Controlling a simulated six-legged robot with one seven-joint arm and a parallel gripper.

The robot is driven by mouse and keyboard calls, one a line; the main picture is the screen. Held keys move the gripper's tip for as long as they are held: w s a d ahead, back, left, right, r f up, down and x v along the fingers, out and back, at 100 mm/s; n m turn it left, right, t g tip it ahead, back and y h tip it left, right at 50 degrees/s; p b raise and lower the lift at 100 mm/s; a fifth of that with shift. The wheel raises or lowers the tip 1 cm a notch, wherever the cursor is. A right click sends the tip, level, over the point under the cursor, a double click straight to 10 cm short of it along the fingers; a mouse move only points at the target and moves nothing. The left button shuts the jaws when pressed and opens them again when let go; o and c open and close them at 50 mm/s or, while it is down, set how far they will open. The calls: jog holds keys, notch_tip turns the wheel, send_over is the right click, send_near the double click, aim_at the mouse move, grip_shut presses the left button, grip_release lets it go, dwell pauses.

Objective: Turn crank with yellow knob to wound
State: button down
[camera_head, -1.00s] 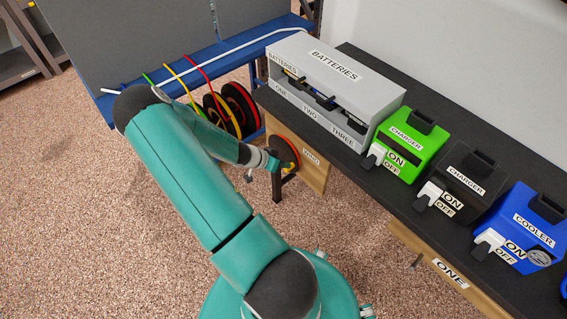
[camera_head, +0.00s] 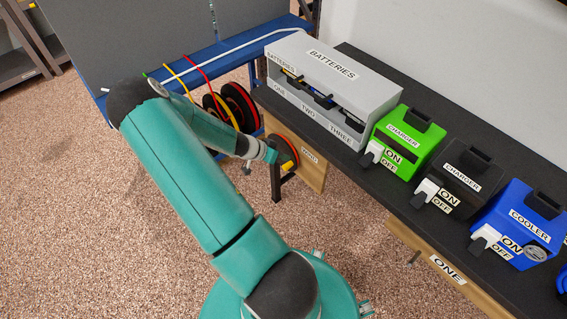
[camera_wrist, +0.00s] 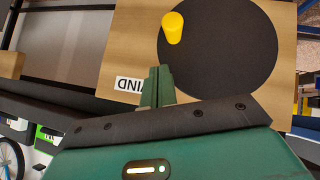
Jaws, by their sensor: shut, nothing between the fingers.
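The crank is a dark round disc (camera_wrist: 235,50) on a wooden panel. In the head view its disc (camera_head: 285,147) shows an orange-red rim at the table's left end. Its yellow knob (camera_wrist: 173,28) stands near the disc's left edge in the wrist view; a bit of the yellow knob (camera_head: 288,166) shows in the head view. My gripper (camera_wrist: 157,72) is shut and empty, its tips just below the knob in the wrist view with a small gap in the picture. I cannot tell the depth between them. In the head view my gripper (camera_head: 272,156) overlaps the disc's left side.
Cable reels (camera_head: 238,106) hang behind my forearm. A grey batteries box (camera_head: 345,75), a green charger (camera_head: 408,140), a black charger (camera_head: 466,178) and a blue cooler (camera_head: 520,225) stand on the dark table.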

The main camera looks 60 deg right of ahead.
jog(key=s+a+v, duration=0.1)
jog(key=s+v, duration=0.1)
jog(key=v, duration=0.8)
jog(key=shift+r, duration=0.2)
jog(key=w+a+r+n+t+y, duration=0.25)
jog(key=w+a+r+n, duration=0.25)
jog(key=a+r, duration=0.5)
jog(key=w+a+r+n+t+y, duration=0.2)
jog(key=w+a+r+n+t, duration=0.25)
jog(key=a+r, duration=0.55)
jog(key=s+a+r+n+t+y, duration=0.1)
jog(key=s+a+r+n+t, duration=0.1)
jog(key=a+r+n, duration=0.3)
jog(key=s+a+r+n+t+y, duration=0.1)
jog(key=s+a+r+n, duration=0.4)
jog(key=a, duration=0.9)
notch_tip(320, 180, up, 3)
jog(key=shift+a+f+n+t+y, duration=0.15)
jog(key=shift+a+n+t+y, duration=0.15)
jog(key=shift+n+t, duration=0.55)
